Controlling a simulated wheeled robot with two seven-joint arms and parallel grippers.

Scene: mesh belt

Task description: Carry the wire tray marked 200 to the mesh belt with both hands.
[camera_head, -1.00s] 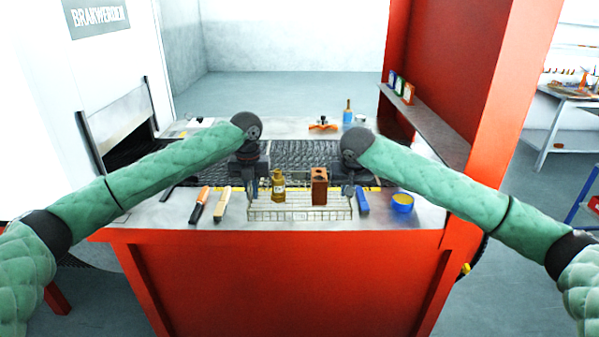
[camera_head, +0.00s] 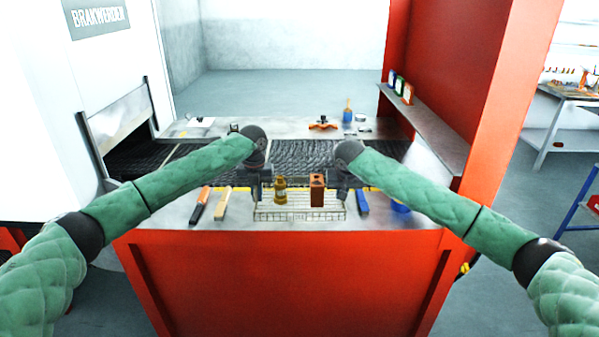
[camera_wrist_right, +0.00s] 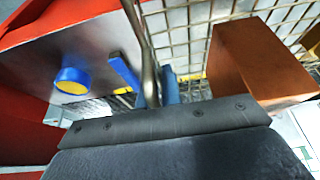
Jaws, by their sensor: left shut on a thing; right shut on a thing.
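The wire tray (camera_head: 300,215) is at the front edge of the red-fronted bench; its number mark is not legible. It holds a brass-coloured bottle-like thing (camera_head: 280,191) on the left and a reddish-brown block (camera_head: 317,190) on the right, both upright. My left gripper (camera_head: 255,196) is shut on the tray's left end. My right gripper (camera_head: 343,194) is shut on its right end. The right wrist view shows the tray's wire mesh (camera_wrist_right: 187,45) and the block (camera_wrist_right: 255,65) close by. The mesh belt (camera_head: 300,155) runs behind the tray.
An orange-handled tool (camera_head: 200,206) and a tan bar (camera_head: 222,204) lie left of the tray. A blue tool (camera_head: 362,203) and a blue-and-yellow bowl (camera_wrist_right: 72,80) are on the right. A red post and shelf (camera_head: 425,125) bound the right side.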

